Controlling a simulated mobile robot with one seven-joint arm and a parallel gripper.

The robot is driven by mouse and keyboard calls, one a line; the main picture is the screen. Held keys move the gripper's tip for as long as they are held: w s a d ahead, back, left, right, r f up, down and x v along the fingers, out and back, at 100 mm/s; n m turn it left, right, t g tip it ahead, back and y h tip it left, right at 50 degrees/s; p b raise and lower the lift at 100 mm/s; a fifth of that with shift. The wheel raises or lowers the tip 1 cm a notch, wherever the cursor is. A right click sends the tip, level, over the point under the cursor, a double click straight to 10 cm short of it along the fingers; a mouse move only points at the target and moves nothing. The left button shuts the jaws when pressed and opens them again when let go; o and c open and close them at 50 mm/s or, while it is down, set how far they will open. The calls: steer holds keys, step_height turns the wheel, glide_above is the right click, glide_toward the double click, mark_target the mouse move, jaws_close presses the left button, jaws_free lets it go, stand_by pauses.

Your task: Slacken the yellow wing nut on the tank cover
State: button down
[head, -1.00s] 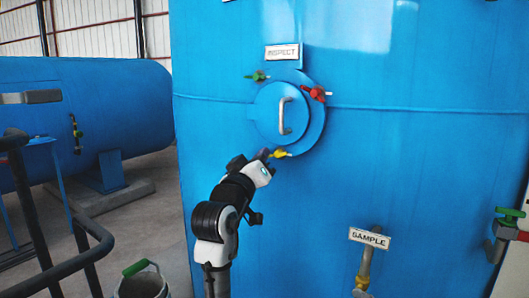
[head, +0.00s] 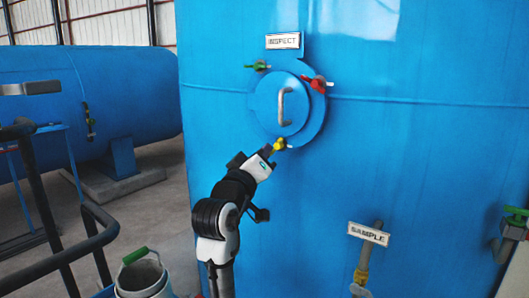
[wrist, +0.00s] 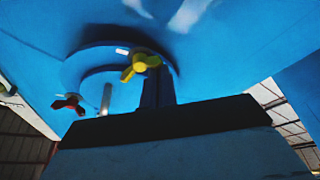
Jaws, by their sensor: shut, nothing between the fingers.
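The yellow wing nut (head: 280,144) sits at the bottom rim of the round blue tank cover (head: 267,106). It also shows in the wrist view (wrist: 140,65), with its wings spread. My gripper (head: 269,151) is just below and left of the nut in the head view. Its fingers (wrist: 157,82) are shut with nothing between them. In the wrist view the fingertips overlap the area just beside the nut. I cannot tell whether they touch it.
A green wing nut (head: 258,66) and a red wing nut (head: 315,83) sit on the cover's upper rim. A metal handle (head: 283,107) crosses its middle. A sample pipe (head: 363,270) stands at lower right. Black railings (head: 60,220) and a bucket (head: 142,277) are at left.

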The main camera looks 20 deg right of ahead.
steer(key=shift+s+d+f, duration=0.25)
steer(key=shift+s+f, duration=0.1)
steer(key=shift+f, duration=0.05)
steer(key=shift+s+d+p, duration=0.2)
steer(key=shift+s+p, duration=0.05)
steer(key=shift+p, duration=0.2)
steer(key=n+p, duration=0.1)
steer(key=n+y+p, duration=0.1)
steer(key=n+p, duration=0.1)
steer(key=n+y+p, duration=0.1)
steer(key=n, duration=0.1)
steer(key=shift+s+d+r, duration=0.25)
steer(key=shift+s+d, duration=0.05)
steer(key=shift+s, duration=0.1)
steer(key=n+p, duration=0.1)
steer(key=n, duration=0.1)
steer(key=n+y+p, duration=0.1)
steer(key=n, duration=0.1)
steer(key=shift+s+d+f+p, duration=0.1)
steer(key=shift+s+f+p, duration=0.1)
steer(key=shift+p, duration=0.1)
